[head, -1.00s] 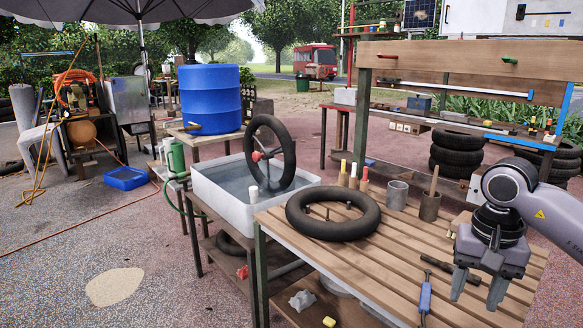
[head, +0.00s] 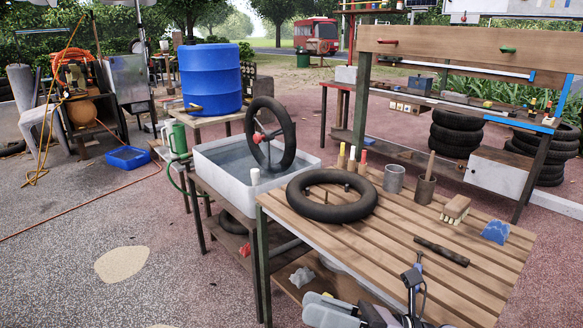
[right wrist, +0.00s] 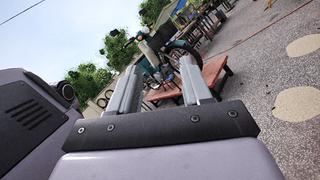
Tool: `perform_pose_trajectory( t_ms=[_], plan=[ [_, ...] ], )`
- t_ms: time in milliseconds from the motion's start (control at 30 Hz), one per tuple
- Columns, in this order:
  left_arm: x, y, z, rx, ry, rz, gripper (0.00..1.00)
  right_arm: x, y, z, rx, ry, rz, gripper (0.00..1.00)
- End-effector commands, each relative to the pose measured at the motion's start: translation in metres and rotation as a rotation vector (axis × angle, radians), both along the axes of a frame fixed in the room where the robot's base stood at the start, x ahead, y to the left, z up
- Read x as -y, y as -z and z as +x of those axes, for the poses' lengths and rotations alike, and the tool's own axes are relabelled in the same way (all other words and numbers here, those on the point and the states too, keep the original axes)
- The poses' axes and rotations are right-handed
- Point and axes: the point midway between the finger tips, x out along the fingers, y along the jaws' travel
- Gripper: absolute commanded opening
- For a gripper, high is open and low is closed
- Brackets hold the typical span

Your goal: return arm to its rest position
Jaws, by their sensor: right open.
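My right gripper (head: 322,307) is low at the bottom edge of the head view, in front of the slatted workbench (head: 460,290). Only its pale fingers and part of the wrist show there. In the right wrist view its two fingers (right wrist: 160,82) stand apart with nothing between them. My left gripper is not in view. A black inner tube (head: 331,205) lies flat on the bench, apart from the right gripper.
A white water tub (head: 222,180) holds an upright wheel (head: 288,140). A brush (head: 455,209), a blue cloth-like piece (head: 495,232) and a dark rod (head: 441,250) lie on the bench. Open paved ground is at left. A low wooden platform (right wrist: 214,70) shows in the wrist view.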

Motion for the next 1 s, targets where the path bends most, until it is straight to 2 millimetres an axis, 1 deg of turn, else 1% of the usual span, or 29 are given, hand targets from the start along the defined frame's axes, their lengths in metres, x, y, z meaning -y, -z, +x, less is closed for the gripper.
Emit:
perform_pose_trajectory(
  t_ms=[33, 67, 100, 167, 200, 267, 333, 367, 400, 467, 500, 567, 600, 700, 800, 900, 1000],
  plan=[
    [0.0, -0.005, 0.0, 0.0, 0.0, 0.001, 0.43, 0.006, 0.0, 0.003, -0.156, 0.055, 0.099, 0.48],
    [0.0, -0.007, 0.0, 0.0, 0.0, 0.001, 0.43, 0.011, 0.002, 0.007, -0.252, 0.089, 0.159, 0.48],
    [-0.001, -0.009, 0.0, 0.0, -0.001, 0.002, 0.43, 0.019, 0.006, 0.011, -0.379, 0.133, 0.24, 0.48],
    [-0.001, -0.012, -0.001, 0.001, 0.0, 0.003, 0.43, 0.033, 0.016, 0.017, -0.572, 0.198, 0.363, 0.48],
    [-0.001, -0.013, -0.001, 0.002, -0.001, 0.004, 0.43, 0.043, 0.026, 0.019, -0.7, 0.242, 0.446, 0.48],
    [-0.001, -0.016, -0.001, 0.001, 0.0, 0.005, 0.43, 0.059, 0.044, 0.02, -0.892, 0.308, 0.574, 0.48],
    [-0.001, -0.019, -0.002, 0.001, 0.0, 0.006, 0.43, 0.079, 0.071, 0.017, -1.115, 0.386, 0.727, 0.48],
    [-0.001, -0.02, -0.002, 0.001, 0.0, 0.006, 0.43, 0.087, 0.084, 0.014, -1.208, 0.421, 0.794, 0.48],
    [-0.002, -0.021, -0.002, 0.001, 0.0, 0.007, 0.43, 0.098, 0.101, 0.007, -1.331, 0.466, 0.885, 0.48],
    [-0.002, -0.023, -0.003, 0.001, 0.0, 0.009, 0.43, 0.114, 0.13, -0.007, -1.51, 0.539, 1.024, 0.48],
    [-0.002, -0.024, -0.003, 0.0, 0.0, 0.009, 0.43, 0.123, 0.148, -0.019, -1.622, 0.585, 1.117, 0.48],
    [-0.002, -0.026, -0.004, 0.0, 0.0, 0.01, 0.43, 0.134, 0.173, -0.039, -1.77, 0.652, 1.248, 0.48],
    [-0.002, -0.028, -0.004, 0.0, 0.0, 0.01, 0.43, 0.141, 0.188, -0.054, -1.857, 0.695, 1.331, 0.48],
    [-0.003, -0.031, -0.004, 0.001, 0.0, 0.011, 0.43, 0.151, 0.217, -0.086, -2.022, 0.783, 1.504, 0.48],
    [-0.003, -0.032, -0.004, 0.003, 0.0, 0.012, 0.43, 0.156, 0.234, -0.109, -2.119, 0.842, 1.614, 0.48],
    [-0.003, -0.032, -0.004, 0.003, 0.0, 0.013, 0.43, 0.158, 0.241, -0.119, -2.161, 0.871, 1.666, 0.48],
    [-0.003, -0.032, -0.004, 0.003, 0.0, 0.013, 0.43, 0.158, 0.243, -0.121, -2.169, 0.874, 1.676, 0.48]
  ],
)
